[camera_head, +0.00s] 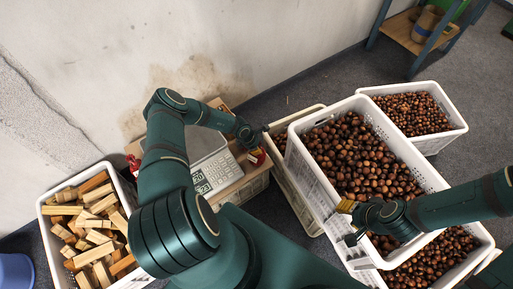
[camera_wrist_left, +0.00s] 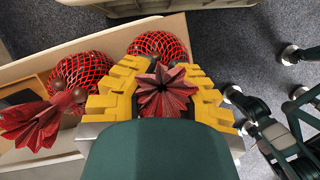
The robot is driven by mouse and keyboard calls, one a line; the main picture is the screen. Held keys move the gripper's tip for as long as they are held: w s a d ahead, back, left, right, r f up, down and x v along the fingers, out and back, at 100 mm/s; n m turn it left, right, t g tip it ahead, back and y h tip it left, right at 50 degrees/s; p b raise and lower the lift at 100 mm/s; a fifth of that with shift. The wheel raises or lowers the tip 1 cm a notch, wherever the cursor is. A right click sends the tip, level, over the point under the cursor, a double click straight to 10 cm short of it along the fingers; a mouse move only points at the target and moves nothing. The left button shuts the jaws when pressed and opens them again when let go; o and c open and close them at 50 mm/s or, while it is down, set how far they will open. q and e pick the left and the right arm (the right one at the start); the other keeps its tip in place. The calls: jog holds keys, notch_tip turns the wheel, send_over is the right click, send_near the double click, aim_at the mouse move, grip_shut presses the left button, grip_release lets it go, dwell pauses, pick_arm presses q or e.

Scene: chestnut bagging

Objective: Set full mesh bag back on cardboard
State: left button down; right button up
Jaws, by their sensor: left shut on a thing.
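My left gripper (camera_head: 256,157) is shut on the gathered red neck (camera_wrist_left: 163,90) of a full mesh bag (camera_wrist_left: 158,45). The bag's rounded red net body shows beyond the yellow fingers, at the edge of the tan cardboard (camera_wrist_left: 45,72); I cannot tell whether it touches it. A second full red mesh bag (camera_wrist_left: 82,72) with a flared top (camera_wrist_left: 40,118) is to its left. In the head view, the cardboard (camera_head: 228,194) lies beside the scale, and the held bag is mostly hidden by the gripper. My right gripper (camera_head: 350,222) is at the large chestnut crate; its opening is unclear.
A white scale with a keypad (camera_head: 212,173) stands left of the left gripper. White crates of chestnuts (camera_head: 297,160) stand to the right, and a crate of wood blocks (camera_head: 47,228) at the left. A red object (camera_head: 133,165) is behind my left arm. The wall closes off the back.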

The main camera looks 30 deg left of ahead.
pick_arm(q)
jog(key=c, duration=1.1)
grip_release()
jog(key=p+v, duration=0.3)
jog(key=v, duration=0.9)
jog(key=s+d+r+m, duration=0.2)
jog(key=d+r+m, duration=0.2)
jog(key=d+m, duration=0.35)
jog(key=s+d+r+m, duration=0.2)
jog(key=d+r+m, duration=0.3)
jog(key=d+m, duration=0.25)
jog(key=s+d+r+m, duration=0.2)
jog(key=s+d+m, duration=0.1)
jog(key=s+d+r+m, duration=0.3)
jog(key=s+m, duration=0.1)
jog(key=s+d+r+m+g+h, duration=0.1)
jog(key=s+d+r+m, duration=0.2)
jog(key=d, duration=0.1)
jog(key=shift+s+d+r, duration=0.1)
jog(key=shift+s, duration=0.1)
